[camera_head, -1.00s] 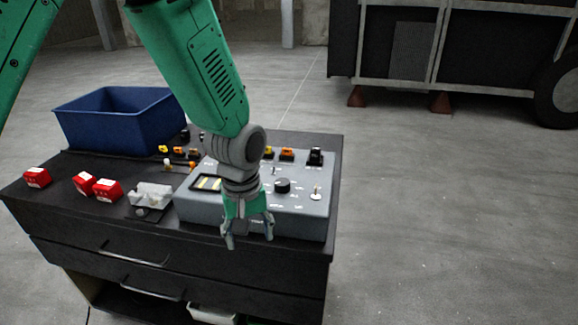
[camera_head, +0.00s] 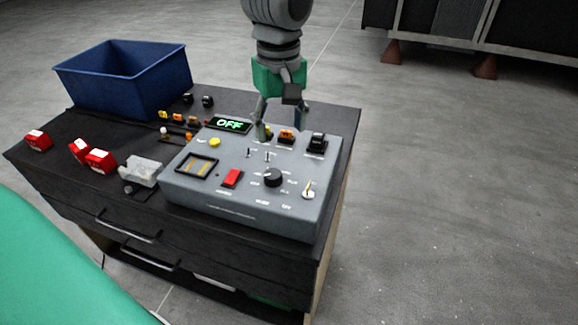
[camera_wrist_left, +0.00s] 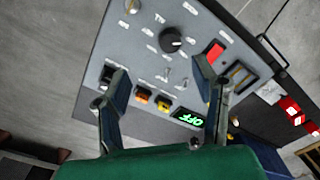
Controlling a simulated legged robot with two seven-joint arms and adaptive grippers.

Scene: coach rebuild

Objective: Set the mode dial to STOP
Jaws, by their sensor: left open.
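The mode dial (camera_head: 273,177) is a round black knob on the sloped top of a grey control box (camera_head: 235,203). Small white labels surround it, too small to read surely. It also shows in the left wrist view (camera_wrist_left: 171,40), beyond the fingertips. A small display (camera_head: 229,125) on the box reads OFF in green; it also shows in the wrist view (camera_wrist_left: 188,118). My left gripper (camera_head: 282,136) is open and empty above the back part of the box, behind the dial and apart from it. My right gripper is not in view.
The box also carries a red rocker switch (camera_head: 232,178), a key-like switch (camera_head: 308,189), small toggles and a yellow button (camera_head: 215,142). A blue bin (camera_head: 125,80), red blocks (camera_head: 100,160) and a grey part (camera_head: 142,172) sit left on the black cabinet.

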